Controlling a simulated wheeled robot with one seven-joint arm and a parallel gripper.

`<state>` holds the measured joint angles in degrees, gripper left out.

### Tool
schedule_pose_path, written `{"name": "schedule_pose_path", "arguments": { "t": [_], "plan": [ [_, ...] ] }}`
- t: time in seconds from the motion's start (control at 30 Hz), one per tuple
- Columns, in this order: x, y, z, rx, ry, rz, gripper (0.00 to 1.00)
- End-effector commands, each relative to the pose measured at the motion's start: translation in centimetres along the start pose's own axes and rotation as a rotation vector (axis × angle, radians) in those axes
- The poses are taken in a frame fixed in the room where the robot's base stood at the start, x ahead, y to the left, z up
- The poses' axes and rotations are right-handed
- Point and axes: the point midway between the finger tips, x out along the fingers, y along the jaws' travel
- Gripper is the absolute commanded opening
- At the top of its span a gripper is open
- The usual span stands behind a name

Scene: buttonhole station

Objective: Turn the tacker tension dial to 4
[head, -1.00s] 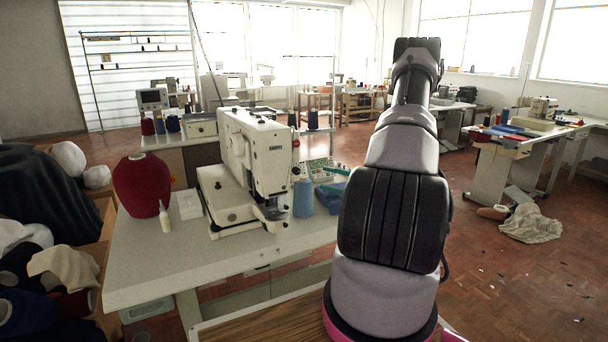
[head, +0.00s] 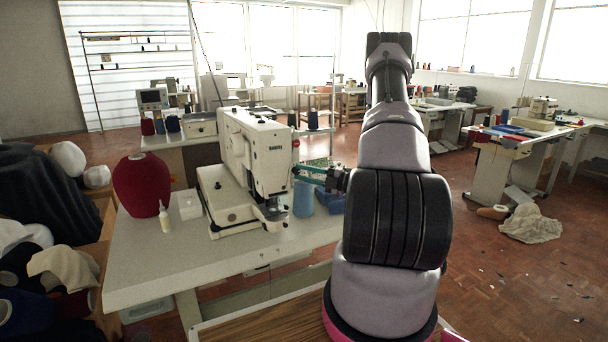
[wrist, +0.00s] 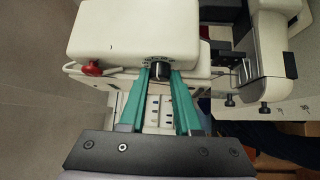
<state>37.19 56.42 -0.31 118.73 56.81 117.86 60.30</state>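The white tacker (head: 252,160) stands on the pale table in the head view. Its housing (wrist: 130,32) fills the upper middle of the wrist view. The black, round tension dial (wrist: 160,71) sits on the near face of that housing, with small scale marks above it. The marks are too small to read, so I cannot tell the setting. My gripper (wrist: 160,76) has two teal fingers, open, with a tip on each side of the dial. A narrow gap seems to show at each side. In the head view my gripper (head: 305,174) is at the tacker's right side.
A red knob (wrist: 92,68) sits left of the dial. A blue thread cone (head: 303,198) and a blue bin (head: 331,200) stand below my gripper. A red cone (head: 142,186) and a small bottle (head: 164,218) stand left of the tacker. The table's front right is clear.

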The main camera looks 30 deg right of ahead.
Motion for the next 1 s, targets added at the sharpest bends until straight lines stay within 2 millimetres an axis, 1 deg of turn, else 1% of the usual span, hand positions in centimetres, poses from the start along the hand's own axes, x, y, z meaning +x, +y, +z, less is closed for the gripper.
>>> {"name": "schedule_pose_path", "arguments": {
  "t": [0.23,0.5,0.83,0.87,0.9,0.93,1.0],
  "plan": [
    [0.02,0.07,-0.04,-0.022,0.002,-0.023,0.00],
    [0.06,0.44,-0.11,-0.182,0.005,-0.182,0.00],
    [-0.05,0.39,-0.06,-0.195,0.003,-0.198,0.00],
    [-0.05,0.39,-0.07,-0.195,0.003,-0.198,0.43],
    [-0.05,0.39,-0.06,-0.195,0.003,-0.198,0.59],
    [-0.04,0.40,-0.06,-0.195,0.003,-0.197,0.62],
    [-0.03,0.41,-0.06,-0.195,0.003,-0.197,0.62]
  ]
}}
